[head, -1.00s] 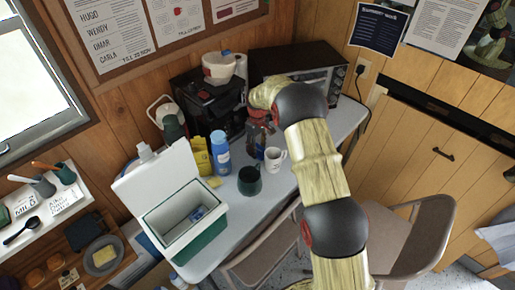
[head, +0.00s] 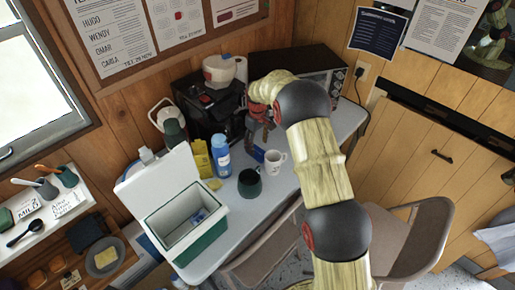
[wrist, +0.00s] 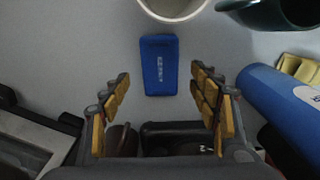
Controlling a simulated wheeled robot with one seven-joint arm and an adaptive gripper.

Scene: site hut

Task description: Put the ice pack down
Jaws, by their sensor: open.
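The blue ice pack (wrist: 159,66) lies flat on the grey table (wrist: 60,50), just beyond my fingertips in the wrist view. In the head view only a small part of it (head: 258,154) shows, left of the white mug (head: 275,160). My gripper (wrist: 161,76) is open, its yellow-padded fingers apart on either side of the pack's near end, with no visible contact. In the head view my gripper (head: 258,130) is small and partly hidden by my arm.
The white mug (wrist: 172,8) stands close beyond the pack. A black coffee machine (head: 205,105) stands behind.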

